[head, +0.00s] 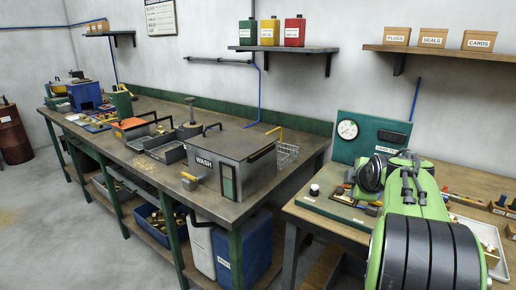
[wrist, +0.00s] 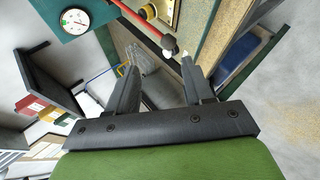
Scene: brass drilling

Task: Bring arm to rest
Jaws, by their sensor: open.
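My green and black arm (head: 425,225) stands at the right of the head view, in front of and over the right-hand bench. It hides part of that bench. In the wrist view my gripper (wrist: 160,66) has its two dark fingers spread apart. I see nothing held between them. In the head view I cannot make out the fingertips clearly.
The leak-test panel (head: 372,138) with a round gauge stands on the right bench (head: 296,208); the gauge also shows in the wrist view (wrist: 75,18). The long left bench holds a grey wash box (head: 232,160). Shelves (head: 440,52) hang above.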

